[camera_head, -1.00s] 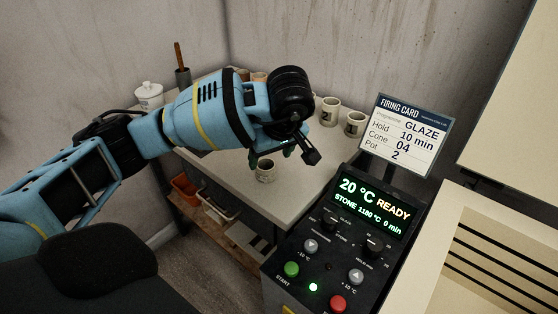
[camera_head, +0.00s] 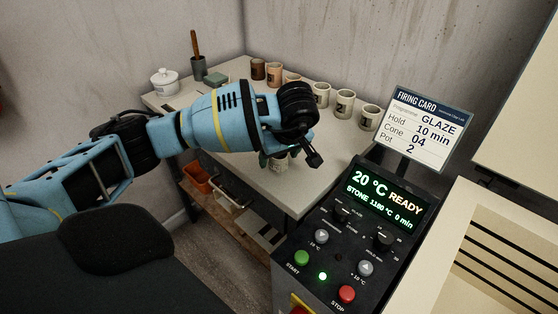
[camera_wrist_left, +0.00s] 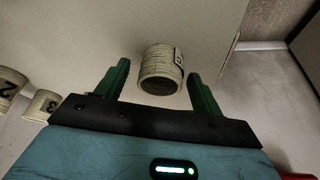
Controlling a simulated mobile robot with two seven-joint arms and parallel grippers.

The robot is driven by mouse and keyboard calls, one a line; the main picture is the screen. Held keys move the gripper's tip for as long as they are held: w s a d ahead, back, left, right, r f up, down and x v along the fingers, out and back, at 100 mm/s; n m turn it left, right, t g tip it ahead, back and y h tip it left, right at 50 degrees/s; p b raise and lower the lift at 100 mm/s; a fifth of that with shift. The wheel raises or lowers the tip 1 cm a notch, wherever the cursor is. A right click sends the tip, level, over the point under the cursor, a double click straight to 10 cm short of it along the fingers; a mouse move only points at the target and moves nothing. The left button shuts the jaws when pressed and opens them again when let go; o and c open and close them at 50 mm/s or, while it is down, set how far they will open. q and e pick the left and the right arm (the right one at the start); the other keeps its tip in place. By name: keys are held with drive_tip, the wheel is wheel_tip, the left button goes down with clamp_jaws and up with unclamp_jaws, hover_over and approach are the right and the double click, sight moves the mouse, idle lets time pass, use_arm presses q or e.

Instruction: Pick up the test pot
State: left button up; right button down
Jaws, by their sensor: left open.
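A small cream cylindrical pot (camera_head: 277,164) stands on the grey-white worktable (camera_head: 318,176) near its front edge. In the left wrist view the pot (camera_wrist_left: 161,64) shows ribbed sides, a dark opening and a dark mark on its right side that I cannot read. My left gripper (camera_head: 278,155) is open above and around the pot. In the left wrist view its green fingers (camera_wrist_left: 159,72) stand on either side of the pot, with gaps on both sides. My right gripper is not in view.
Several cups, including a numbered one (camera_head: 345,103), stand along the table's back. A lidded white jar (camera_head: 165,82) and a grey tool holder (camera_head: 198,68) are at the back left. The kiln control box (camera_head: 349,232) and firing card (camera_head: 425,128), reading Pot 2, stand right.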

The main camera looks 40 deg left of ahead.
use_arm(q)
drive_tip(key=shift+a+f, duration=0.1)
drive_tip(key=shift+f, duration=0.25)
drive_tip(key=c, duration=1)
drive_tip(key=shift+r, duration=0.2)
drive_tip(key=shift+w+r, duration=0.1)
drive_tip(key=shift+r, duration=0.45)
wheel_tip(320, 180, up, 2)
drive_tip(key=shift+r, duration=0.2)
drive_tip(key=s+a, duration=0.1)
drive_tip(key=s, duration=0.4)
drive_tip(key=s+a, duration=0.1)
drive_tip(key=s, duration=0.4)
drive_tip(key=s+a+r, duration=0.1)
drive_tip(key=s, duration=0.4)
drive_tip(key=shift+s+a+r+b, duration=0.1)
drive_tip(key=shift+s+b, duration=0.25)
drive_tip(key=shift+s, duration=0.05)
